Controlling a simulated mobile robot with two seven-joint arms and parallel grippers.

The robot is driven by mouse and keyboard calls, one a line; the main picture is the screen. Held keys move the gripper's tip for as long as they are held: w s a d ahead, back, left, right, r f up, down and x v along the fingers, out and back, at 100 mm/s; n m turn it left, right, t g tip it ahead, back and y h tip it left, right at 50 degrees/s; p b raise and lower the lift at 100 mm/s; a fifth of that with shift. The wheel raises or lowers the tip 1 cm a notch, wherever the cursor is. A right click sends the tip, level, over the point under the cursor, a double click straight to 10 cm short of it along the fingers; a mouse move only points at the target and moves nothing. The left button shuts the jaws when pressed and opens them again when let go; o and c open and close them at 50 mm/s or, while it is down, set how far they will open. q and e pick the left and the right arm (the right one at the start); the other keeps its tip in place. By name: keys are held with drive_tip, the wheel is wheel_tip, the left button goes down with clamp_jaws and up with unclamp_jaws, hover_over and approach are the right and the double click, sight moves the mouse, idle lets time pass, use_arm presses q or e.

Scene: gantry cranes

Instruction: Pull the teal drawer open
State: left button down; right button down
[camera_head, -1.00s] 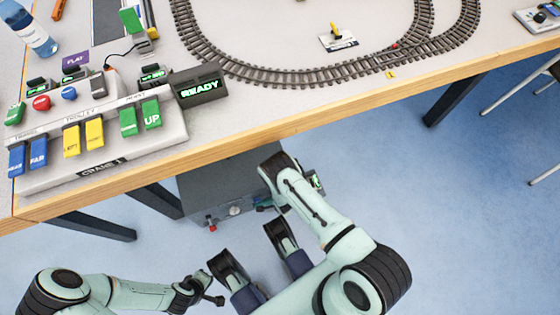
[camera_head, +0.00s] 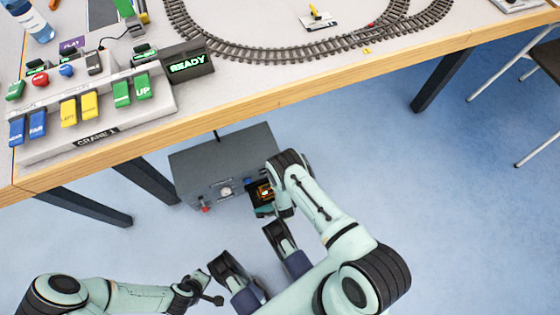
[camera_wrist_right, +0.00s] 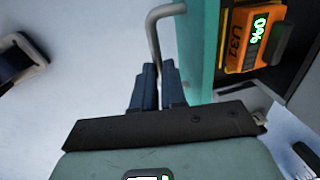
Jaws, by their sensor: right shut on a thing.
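The teal drawer (camera_head: 263,212) is at the right end of a grey cabinet's front in the head view and stands partly open. Its teal front and grey handle (camera_wrist_right: 153,22) show in the right wrist view. My right gripper (camera_wrist_right: 158,88) is shut on the handle; in the head view the forearm hides it. An orange block (camera_head: 265,191) with black markings lies inside the drawer; its green display reads 0% in the right wrist view (camera_wrist_right: 243,40). My left gripper (camera_head: 213,287) is low in the head view, away from the drawer, its jaws unclear.
The grey cabinet (camera_head: 222,165) stands on the blue floor below the table's wooden edge (camera_head: 300,89). Dark table legs (camera_head: 150,182) stand to its left. A crane control panel (camera_head: 90,120) and railway track (camera_head: 260,52) are on the table.

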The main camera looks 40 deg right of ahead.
use_arm(q)
drive_tip(key=shift+s+a, duration=0.1)
drive_tip(key=shift+s, duration=0.3)
use_arm(e)
drive_tip(key=shift+s+a, duration=0.15)
drive_tip(key=shift+s, duration=0.25)
drive_tip(key=c, duration=1.2)
unclamp_jaws()
